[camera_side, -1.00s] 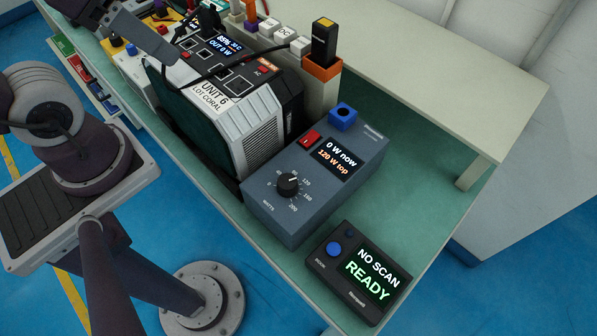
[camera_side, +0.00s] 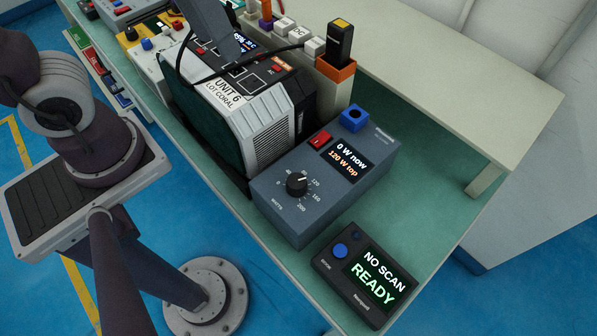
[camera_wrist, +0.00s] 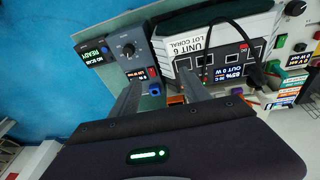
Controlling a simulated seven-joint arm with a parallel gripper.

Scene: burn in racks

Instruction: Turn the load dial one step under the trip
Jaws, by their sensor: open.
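The load dial (camera_side: 297,184) is a black round knob with a white pointer, on a blue-grey load box (camera_side: 270,210). Its pointer aims up and right; I cannot tell exactly which mark it meets. The box's display (camera_side: 345,160) reads "0 W now" and "120 W top". The dial also shows in the wrist view (camera_wrist: 128,50), beyond my fingers. My gripper (camera_wrist: 160,76) is open and empty, its two fingers apart. In the side view, a dark part of my gripper overlaps the top panel of Unit 6, left of and behind the load box, apart from the dial.
Unit 6 (camera_side: 235,98), with a black cable (camera_side: 205,78) over it, stands left of the load box. A red rocker switch (camera_side: 320,139) and a blue socket (camera_side: 354,118) sit by the display. The scanner (camera_side: 365,275) in front reads "NO SCAN READY". Green bench surface is clear at right.

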